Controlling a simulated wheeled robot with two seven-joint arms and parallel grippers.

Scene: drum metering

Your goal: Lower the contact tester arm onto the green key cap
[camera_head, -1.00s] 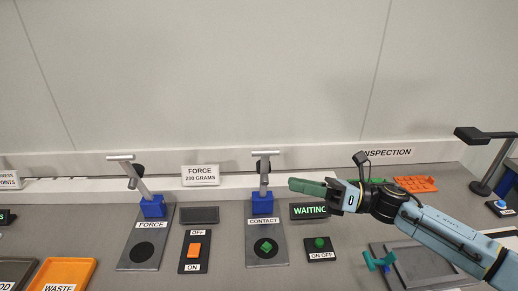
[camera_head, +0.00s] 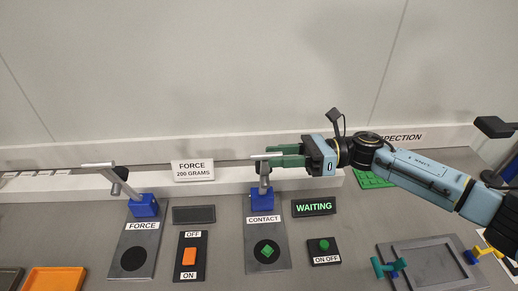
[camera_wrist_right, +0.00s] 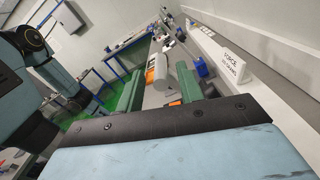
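The contact tester has a blue base (camera_head: 262,197), a raised grey arm with a light crossbar handle (camera_head: 258,157), and a dark plate below. The green key cap (camera_head: 264,251) is a diamond-shaped piece on the plate's black disc, with the arm up and away from it. My left gripper is out of view.
A "WAITING" display (camera_head: 314,207) and a green-button switch (camera_head: 323,247) stand right of the tester. The force tester (camera_head: 143,206) and orange switch (camera_head: 189,256) stand left. A grey tray (camera_head: 432,265) lies at the right. A low ledge runs behind.

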